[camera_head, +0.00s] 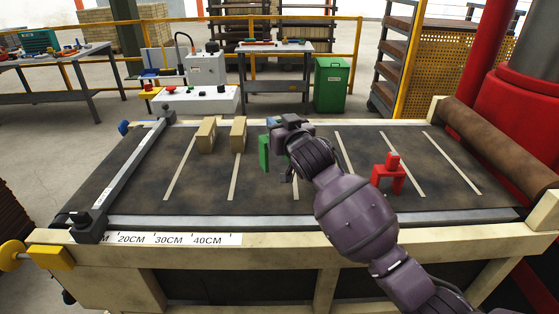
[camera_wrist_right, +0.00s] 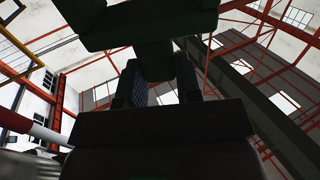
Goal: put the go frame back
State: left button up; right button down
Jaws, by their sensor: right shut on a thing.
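The green frame (camera_head: 264,152), which I take to be the go frame, is at my right gripper (camera_head: 274,142) over the middle of the dark belt. My right gripper is shut on it, and the arm hides part of it. In the right wrist view the frame (camera_wrist_right: 150,55) looks dark green and sits between the fingers (camera_wrist_right: 150,88). I cannot tell whether its lower end touches the belt. A red frame (camera_head: 389,177) stands upright on the belt to the right of my arm. My left gripper is not in view.
Two tan bricks (camera_head: 205,135) (camera_head: 238,134) stand on the belt (camera_head: 210,185) left of the gripper. A metal bar (camera_head: 130,165) crosses the belt's left end. A ruler strip (camera_head: 180,239) lies along the front edge. A brown roller (camera_head: 500,137) bounds the right end.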

notch_tip(320, 180, down, 10)
dwell(0.6)
jog(key=c, duration=0.8)
grip_release()
jog(key=shift+f, duration=0.1)
jog(key=v, duration=1.2)
jog(key=shift+n, duration=0.3)
